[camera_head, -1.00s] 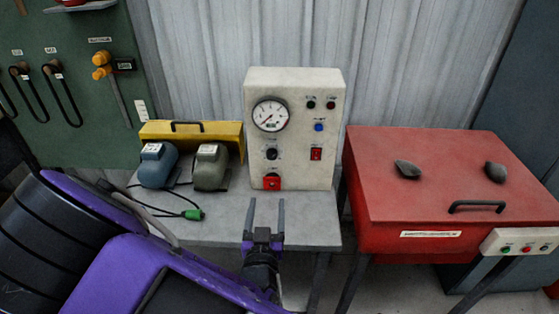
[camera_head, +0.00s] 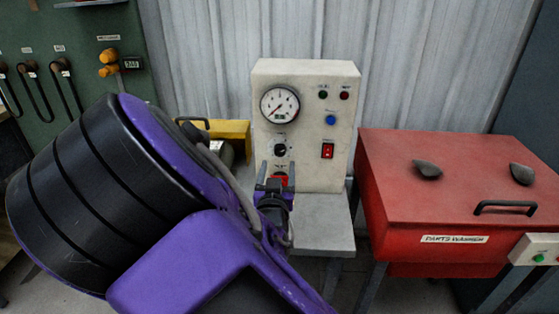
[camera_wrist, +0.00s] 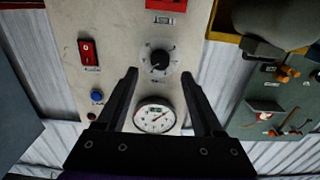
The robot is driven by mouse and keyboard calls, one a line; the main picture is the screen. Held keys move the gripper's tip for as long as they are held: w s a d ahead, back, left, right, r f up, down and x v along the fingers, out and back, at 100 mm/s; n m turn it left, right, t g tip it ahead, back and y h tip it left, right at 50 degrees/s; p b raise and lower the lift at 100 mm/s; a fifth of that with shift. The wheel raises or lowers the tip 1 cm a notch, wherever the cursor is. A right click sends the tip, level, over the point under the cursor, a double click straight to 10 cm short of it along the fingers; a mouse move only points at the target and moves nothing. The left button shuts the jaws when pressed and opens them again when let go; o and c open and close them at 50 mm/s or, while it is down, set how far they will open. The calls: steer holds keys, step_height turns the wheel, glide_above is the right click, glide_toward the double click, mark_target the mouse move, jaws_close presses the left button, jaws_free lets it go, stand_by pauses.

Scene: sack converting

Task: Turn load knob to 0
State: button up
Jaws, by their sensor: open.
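The control box (camera_head: 337,165) is a pale upright panel on a grey bench. Its black load knob (camera_head: 280,150) sits below the round gauge (camera_head: 280,104). In the wrist view the knob (camera_wrist: 159,59) shows with a dial ring around it, upside down, and the gauge (camera_wrist: 155,116) is below it. My gripper (camera_head: 275,171) is in front of the lower part of the panel. In the wrist view my gripper (camera_wrist: 152,85) is open, its fingers pointing at the panel with the knob between and beyond the tips, not touched. The knob's label is too small to read.
A red rocker switch (camera_head: 327,151) and a blue button (camera_head: 330,120) are right of the knob. A red part (camera_head: 281,179) is below it. A red parts washer (camera_head: 445,190) stands to the right. A yellow case (camera_head: 232,135) is left, partly hidden by my arm.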

mark_target(280, 153)
steer(key=w, duration=0.5)
steer(key=shift+w+d, duration=0.1)
steer(key=shift+w, duration=0.3)
jaws_close()
